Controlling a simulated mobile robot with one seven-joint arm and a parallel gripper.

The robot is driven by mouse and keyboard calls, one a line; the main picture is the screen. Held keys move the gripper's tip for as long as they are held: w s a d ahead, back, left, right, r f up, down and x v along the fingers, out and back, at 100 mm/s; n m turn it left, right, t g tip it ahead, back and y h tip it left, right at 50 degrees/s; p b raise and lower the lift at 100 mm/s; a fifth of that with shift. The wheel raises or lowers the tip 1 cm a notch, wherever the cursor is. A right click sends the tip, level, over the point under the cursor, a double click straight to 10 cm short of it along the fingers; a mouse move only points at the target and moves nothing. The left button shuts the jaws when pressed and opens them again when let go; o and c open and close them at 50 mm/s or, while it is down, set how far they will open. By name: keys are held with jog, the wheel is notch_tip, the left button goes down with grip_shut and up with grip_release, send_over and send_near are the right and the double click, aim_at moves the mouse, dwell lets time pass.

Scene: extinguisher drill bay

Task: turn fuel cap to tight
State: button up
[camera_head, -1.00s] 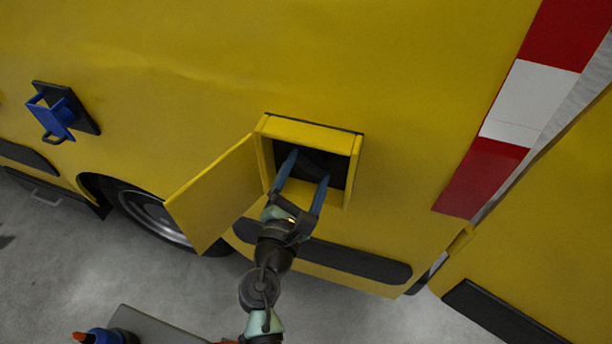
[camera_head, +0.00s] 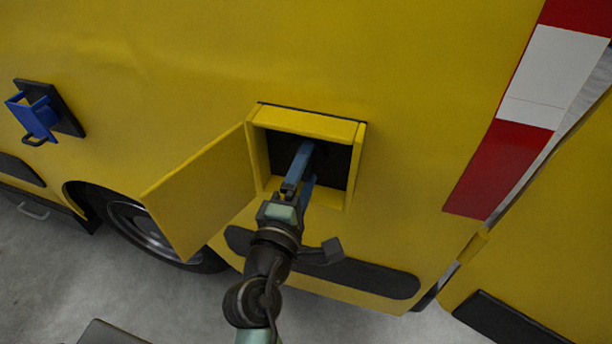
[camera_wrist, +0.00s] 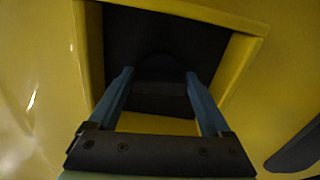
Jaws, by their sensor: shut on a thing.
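The fuel cap (camera_wrist: 160,88) is a dark shape inside the dark recess of the yellow vehicle side. In the wrist view my gripper (camera_wrist: 160,74) has its two blue fingers on either side of it, shut on it. In the head view my gripper (camera_head: 306,150) reaches into the recess, rolled so that one finger largely covers the other. The cap cannot be told from the dark recess there, and its markings do not show. The yellow filler flap (camera_head: 200,195) hangs open to the left of the recess.
The yellow recess frame (camera_head: 310,124) closely surrounds my fingers. A blue bracket on a black plate (camera_head: 66,110) sticks out at the left. A wheel (camera_head: 140,225) is below the flap. A red-and-white strip (camera_head: 525,100) runs down the right. Grey floor lies below.

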jog(key=shift+f+m+b, duration=0.1)
jog(key=shift+m+b, duration=0.2)
jog(key=shift+m, duration=0.3)
jog(key=o, duration=1.2)
jog(key=shift+c, duration=0.2)
jog(key=shift+s, duration=0.1)
jog(key=b+v, duration=0.2)
jog(key=v, duration=1)
jog(key=shift+s+b, duration=0.35)
jog(key=shift+s, duration=0.05)
jog(key=shift+a, duration=0.15)
